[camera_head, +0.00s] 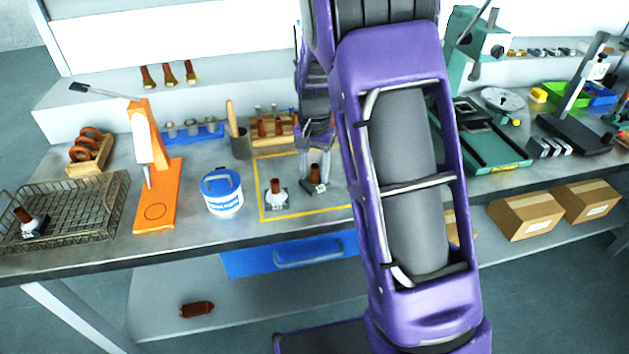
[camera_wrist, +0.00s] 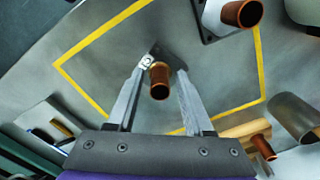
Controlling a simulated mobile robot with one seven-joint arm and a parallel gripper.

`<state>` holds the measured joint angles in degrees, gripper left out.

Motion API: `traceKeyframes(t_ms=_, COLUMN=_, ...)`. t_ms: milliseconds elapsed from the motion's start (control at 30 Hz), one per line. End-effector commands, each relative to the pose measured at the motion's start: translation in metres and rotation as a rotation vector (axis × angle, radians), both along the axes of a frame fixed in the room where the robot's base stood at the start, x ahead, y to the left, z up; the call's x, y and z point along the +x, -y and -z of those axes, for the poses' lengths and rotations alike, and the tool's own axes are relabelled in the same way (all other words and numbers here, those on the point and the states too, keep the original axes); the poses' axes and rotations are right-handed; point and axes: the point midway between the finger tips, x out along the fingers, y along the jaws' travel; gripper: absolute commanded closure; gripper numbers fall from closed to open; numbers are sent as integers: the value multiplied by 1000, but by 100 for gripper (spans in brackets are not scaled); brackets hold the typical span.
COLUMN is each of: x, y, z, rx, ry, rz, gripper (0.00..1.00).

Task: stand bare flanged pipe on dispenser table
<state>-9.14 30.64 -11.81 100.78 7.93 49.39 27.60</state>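A bare flanged pipe (camera_head: 315,171), a brown tube on a dark square flange with a small pale tag, appears to stand upright on the grey dispenser table (camera_head: 110,255), inside the yellow outline. My gripper (camera_head: 315,168) reaches down over it. In the wrist view the pipe (camera_wrist: 159,82) is between the two fingers of my gripper (camera_wrist: 164,72), with visible gaps at its sides. The fingers look open; their lower contact with the flange is unclear. A second flanged pipe (camera_head: 276,190), with a white collar, stands to the left; it also shows in the wrist view (camera_wrist: 238,14).
A blue-and-white tub (camera_head: 222,192) and orange dispenser stand (camera_head: 155,180) are left of the outline. A wire basket (camera_head: 85,205) holds another flanged pipe (camera_head: 28,222). A dark cup (camera_head: 240,143) and wooden rack (camera_head: 268,138) are behind. Part of the outlined area is bare.

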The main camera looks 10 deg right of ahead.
Motion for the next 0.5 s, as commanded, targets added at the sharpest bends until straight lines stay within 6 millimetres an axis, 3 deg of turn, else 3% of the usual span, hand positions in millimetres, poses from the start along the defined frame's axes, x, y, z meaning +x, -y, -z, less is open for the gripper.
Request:
traceKeyframes(t_ms=33, x=0, y=0, z=0, rx=0, ry=0, rz=0, gripper=60)
traceKeyframes(t_ms=267, x=0, y=0, z=0, rx=0, ry=0, rz=0, gripper=100)
traceKeyframes(t_ms=500, x=0, y=0, z=0, rx=-1, ry=1, rz=0, gripper=100)
